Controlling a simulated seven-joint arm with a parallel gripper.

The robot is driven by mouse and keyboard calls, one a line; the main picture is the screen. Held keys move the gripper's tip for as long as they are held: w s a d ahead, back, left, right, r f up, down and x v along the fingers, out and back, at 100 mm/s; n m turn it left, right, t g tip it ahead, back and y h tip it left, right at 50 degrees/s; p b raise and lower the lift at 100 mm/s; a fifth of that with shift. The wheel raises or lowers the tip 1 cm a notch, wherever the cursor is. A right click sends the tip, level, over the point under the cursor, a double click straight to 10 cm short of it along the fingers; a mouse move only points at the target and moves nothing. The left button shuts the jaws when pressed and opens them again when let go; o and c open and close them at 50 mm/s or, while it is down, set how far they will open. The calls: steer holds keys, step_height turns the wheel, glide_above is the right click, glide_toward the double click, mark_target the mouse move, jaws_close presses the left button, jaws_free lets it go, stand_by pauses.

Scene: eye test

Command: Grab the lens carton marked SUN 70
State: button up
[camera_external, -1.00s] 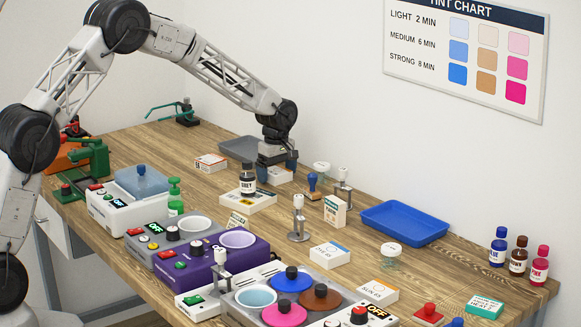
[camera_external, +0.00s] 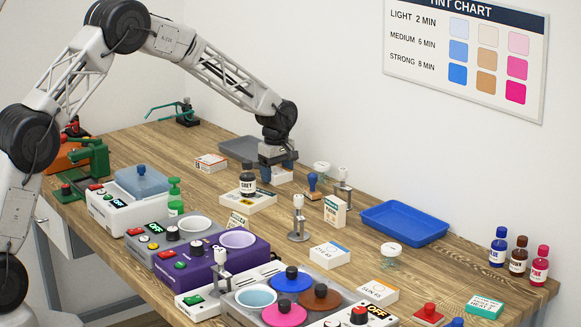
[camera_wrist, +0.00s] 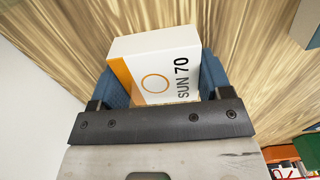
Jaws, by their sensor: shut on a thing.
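The lens carton marked SUN 70 (camera_wrist: 155,70) is white with an orange edge band and an orange ring, and its label reads clearly in the wrist view. My gripper (camera_wrist: 163,82) has its blue fingers on both sides of this carton and is shut on it. In the external view my gripper (camera_external: 278,172) is low over the far part of the wooden table, beside the grey tray. The carton (camera_external: 283,177) shows there only in part, behind the near finger. I cannot tell whether it touches the table.
A grey tray (camera_external: 238,149) lies just behind my gripper. A blue stamp (camera_external: 312,184) and a glass jar (camera_external: 322,168) stand close on the right. A white box with a dark bottle (camera_external: 248,181) is in front. Another carton (camera_external: 210,162) lies to the left. A blue tray (camera_external: 404,223) is further right.

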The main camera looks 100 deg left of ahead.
mark_target(276, 170)
steer(key=shift+r, duration=0.15)
steer(key=shift+r, duration=4.9)
